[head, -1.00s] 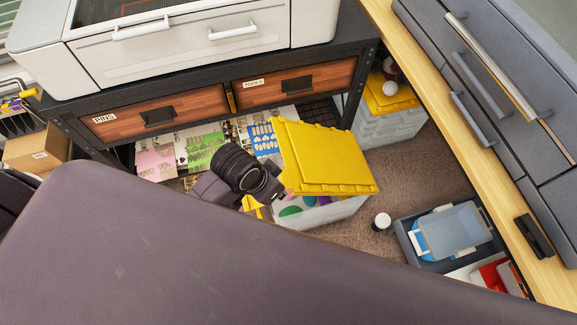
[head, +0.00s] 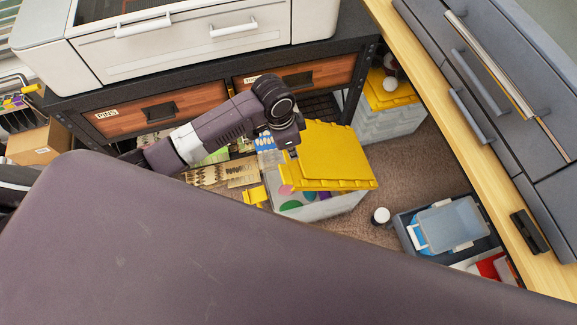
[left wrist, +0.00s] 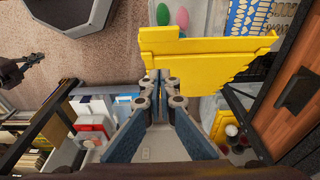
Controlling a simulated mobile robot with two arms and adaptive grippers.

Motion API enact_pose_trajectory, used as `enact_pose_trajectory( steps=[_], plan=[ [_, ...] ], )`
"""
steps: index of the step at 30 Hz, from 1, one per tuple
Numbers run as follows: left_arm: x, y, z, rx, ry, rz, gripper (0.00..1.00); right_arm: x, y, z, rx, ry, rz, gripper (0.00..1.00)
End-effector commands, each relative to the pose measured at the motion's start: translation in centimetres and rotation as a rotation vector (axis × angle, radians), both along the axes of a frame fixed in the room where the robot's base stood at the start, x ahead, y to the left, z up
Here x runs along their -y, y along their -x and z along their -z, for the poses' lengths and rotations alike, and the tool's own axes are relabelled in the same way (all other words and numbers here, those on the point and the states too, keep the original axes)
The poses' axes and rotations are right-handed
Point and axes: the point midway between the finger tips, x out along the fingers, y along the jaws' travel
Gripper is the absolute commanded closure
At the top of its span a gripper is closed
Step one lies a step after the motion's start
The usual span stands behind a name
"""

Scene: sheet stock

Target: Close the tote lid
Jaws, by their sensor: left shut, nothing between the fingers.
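The tote (head: 320,208) is a pale, see-through box with coloured round shapes showing, on the floor by the workbench. Its yellow lid (head: 340,150) slants over the tote and is partly open. A smaller yellow piece (head: 256,195) sticks out at the tote's left side. My left gripper (head: 293,153) points down at the lid's left edge. In the left wrist view, the shut, empty fingers (left wrist: 160,84) are close to the yellow lid (left wrist: 205,48); I cannot tell if they touch. A dark pronged form (left wrist: 15,73) at the left edge may be my right gripper.
The workbench with wooden drawers (head: 208,110) stands behind the arm. Another tote with a yellow lid (head: 392,92) stands at back right. A small white-topped jar (head: 381,216) and a grey tray (head: 408,236) holding a blue bin (head: 450,226) lie to the right. Carpet is clear between.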

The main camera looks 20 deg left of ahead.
Motion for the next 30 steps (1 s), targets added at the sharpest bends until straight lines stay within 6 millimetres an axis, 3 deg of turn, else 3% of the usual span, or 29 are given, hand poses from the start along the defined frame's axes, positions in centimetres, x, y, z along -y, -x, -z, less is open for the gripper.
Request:
enact_pose_trajectory(
  steps=[10, 15, 30],
  plan=[
    [1.0, -0.6, 6.7, -0.001, 0.0, 0.0, 1.0, 0.0, 0.0, -0.8, 0.0, 0.0, 0.0, 1.0],
    [-0.5, 0.4, 8.5, -0.002, -0.002, 0.0, 1.0, 0.0, 0.0, -1.7, 0.0, 0.0, 0.0, 1.0],
    [-1.0, 0.7, 9.7, 0.002, -0.001, 0.001, 1.0, -0.1, 0.0, -1.8, 0.0, -0.001, 0.001, 1.0]
  ],
)
